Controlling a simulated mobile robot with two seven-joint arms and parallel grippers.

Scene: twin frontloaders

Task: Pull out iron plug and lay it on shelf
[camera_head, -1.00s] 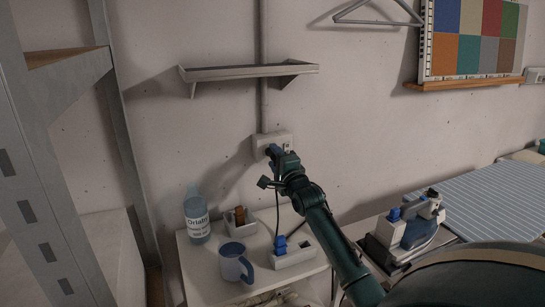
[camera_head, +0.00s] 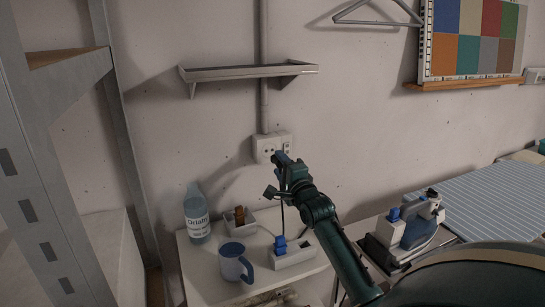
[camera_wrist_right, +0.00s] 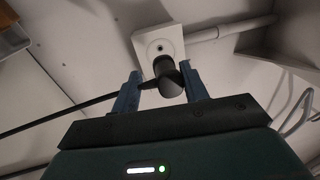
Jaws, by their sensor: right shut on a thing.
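The iron plug (camera_wrist_right: 170,82) is black and sits between the two blue fingers of my right gripper (camera_wrist_right: 162,80), which is shut on it. A dark cord runs from it to the left in the wrist view. The white wall socket (camera_wrist_right: 158,46) shows behind the plug with its round face uncovered. In the head view my right gripper (camera_head: 279,157) is just in front and right of the socket (camera_head: 267,147); the plug is too small to make out there. The grey wall shelf (camera_head: 250,71) hangs above the socket and looks empty. My left gripper is not in view.
The iron (camera_head: 417,221) stands at the right. On the white table (camera_head: 206,268) are a bottle (camera_head: 196,215), a mug (camera_head: 236,262) and two small boxes (camera_head: 294,258). A pipe (camera_head: 264,110) runs up the wall behind the shelf. A metal rack (camera_head: 50,170) stands at the left.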

